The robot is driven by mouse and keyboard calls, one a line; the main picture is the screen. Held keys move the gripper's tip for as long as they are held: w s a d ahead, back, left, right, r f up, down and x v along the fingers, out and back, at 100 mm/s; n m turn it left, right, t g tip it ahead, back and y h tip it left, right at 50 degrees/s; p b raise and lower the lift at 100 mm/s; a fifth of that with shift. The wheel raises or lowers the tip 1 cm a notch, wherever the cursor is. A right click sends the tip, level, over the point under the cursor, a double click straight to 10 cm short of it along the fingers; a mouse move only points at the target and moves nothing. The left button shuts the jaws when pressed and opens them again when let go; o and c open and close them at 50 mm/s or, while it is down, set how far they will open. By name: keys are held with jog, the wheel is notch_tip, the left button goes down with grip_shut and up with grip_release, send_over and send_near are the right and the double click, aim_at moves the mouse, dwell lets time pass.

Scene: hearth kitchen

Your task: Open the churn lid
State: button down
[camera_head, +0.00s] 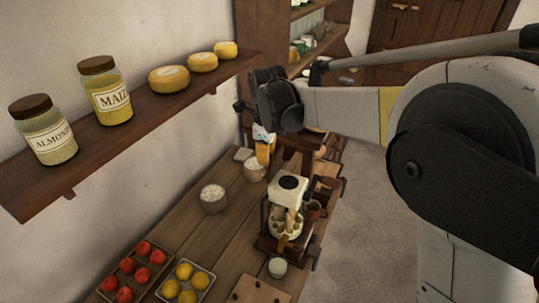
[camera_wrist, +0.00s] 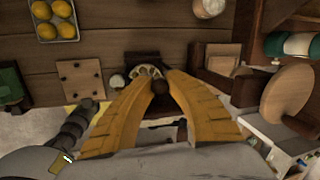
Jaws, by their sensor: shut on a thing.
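My gripper (camera_head: 287,219) is over the table, pointing down, with its tan fingers at the top of a small cream and dark wood churn (camera_head: 271,243). Part of the churn's pale scalloped top (camera_wrist: 148,70) shows just beyond the fingertips. The fingers hide much of the lid, so I cannot tell whether it is raised.
A small white jar (camera_head: 277,268) stands close to the churn. A board (camera_wrist: 80,82), a lemon crate (camera_wrist: 54,38) and a tomato tray (camera_head: 133,272) are nearby. Flour bowls (camera_head: 213,200) stand towards the wall. A shelf (camera_head: 130,130) with jars and cheeses overhangs the table's wall side.

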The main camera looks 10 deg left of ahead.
jog(key=shift+w+a+r, duration=0.1)
jog(key=shift+w+a, duration=0.05)
jog(key=shift+a, duration=0.05)
dwell(0.3)
jog(key=c, duration=1.3)
grip_release()
jog(key=v, duration=1.2)
jog(key=shift+a, duration=0.1)
jog(key=s+d+f+n+t+b, duration=0.1)
jog(key=s+d+f+n+b, duration=0.35)
jog(key=d, duration=0.35)
jog(key=s+d+f+n+t+b, duration=0.1)
jog(key=s+d+f+n+b, duration=0.2)
jog(key=s+d+n, duration=0.45)
jog(key=s+d+f+n+t+b, duration=0.1)
jog(key=s+d+f+n+b, duration=0.1)
jog(key=s+d+f, duration=0.1)
jog(key=s+d+f+n+b, duration=0.2)
jog(key=s+d+f+n, duration=0.1)
jog(key=f, duration=0.3)
jog(key=s+d+f+n+t+b, duration=0.1)
jog(key=s+d+f+n+b, duration=0.1)
jog(key=s+d+f, duration=0.3)
jog(key=shift+s+d+f+n+t+h, duration=0.1)
jog(key=shift+s+d+n+t+h, duration=0.2)
jog(key=shift+n, duration=0.2)
